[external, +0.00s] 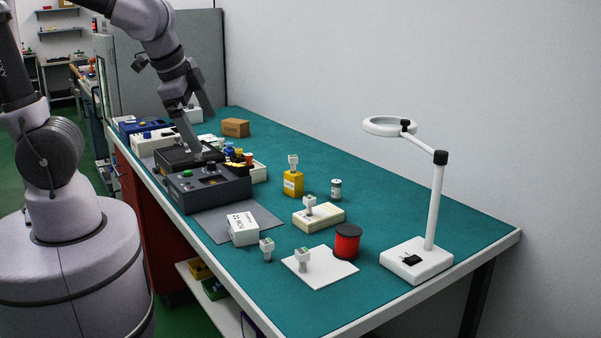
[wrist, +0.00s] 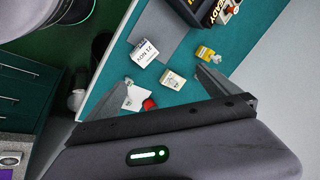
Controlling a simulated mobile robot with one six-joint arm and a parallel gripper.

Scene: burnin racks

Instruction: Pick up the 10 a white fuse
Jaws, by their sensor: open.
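Several small pale fuse-like pieces show, and I cannot read which one is marked 10 A. In the external view one stands on the bare mat (external: 267,249), one on a white sheet (external: 325,272), one on a cream block (external: 328,217) and one on a yellow block (external: 293,185). A small white cylinder (external: 336,189) with dark bands stands beyond the cream block. My gripper (external: 203,133) is open and empty, above the dark devices at the far part of the bench, well away from these pieces. The wrist view shows the sheet, blocks and pieces small and at a distance.
A dark grey device (external: 210,190) with buttons stands on the near-left bench edge, with other boxes behind it. A white labelled box (external: 242,229), a red spool (external: 347,243) and a magnifier lamp (external: 438,200) stand nearer.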

